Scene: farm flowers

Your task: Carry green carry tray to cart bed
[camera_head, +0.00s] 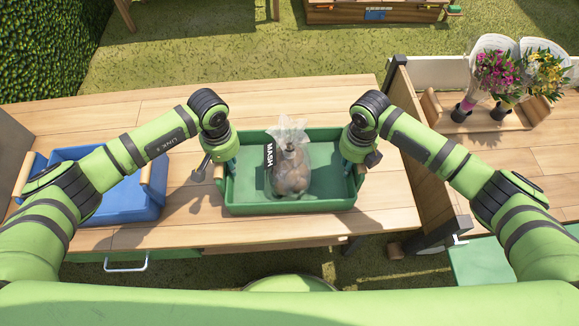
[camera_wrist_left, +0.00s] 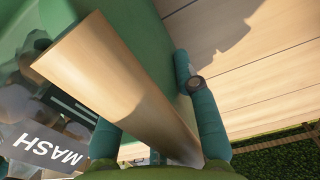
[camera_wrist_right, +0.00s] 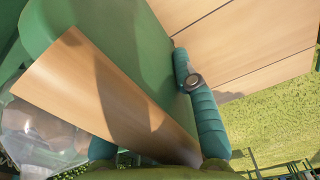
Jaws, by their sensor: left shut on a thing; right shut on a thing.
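The green carry tray (camera_head: 290,208) is at the middle of the wooden table, with a clear bag labelled MASH (camera_head: 290,170) inside it. I cannot tell whether the tray touches the tabletop. My left gripper (camera_head: 222,172) is shut on the tray's left wooden handle, which shows large in the left wrist view (camera_wrist_left: 115,85). My right gripper (camera_head: 358,168) is shut on the right wooden handle, seen in the right wrist view (camera_wrist_right: 105,95). The cart bed (camera_head: 500,152) is the wooden surface at the right, beyond a raised board.
A blue tray (camera_head: 115,205) with wooden handles stands left on the table. A wooden holder (camera_head: 480,118) with flower bouquets (camera_head: 515,75) stands at the cart's back. A raised wooden board (camera_head: 425,180) and dark post separate table and cart. The cart's front area is bare.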

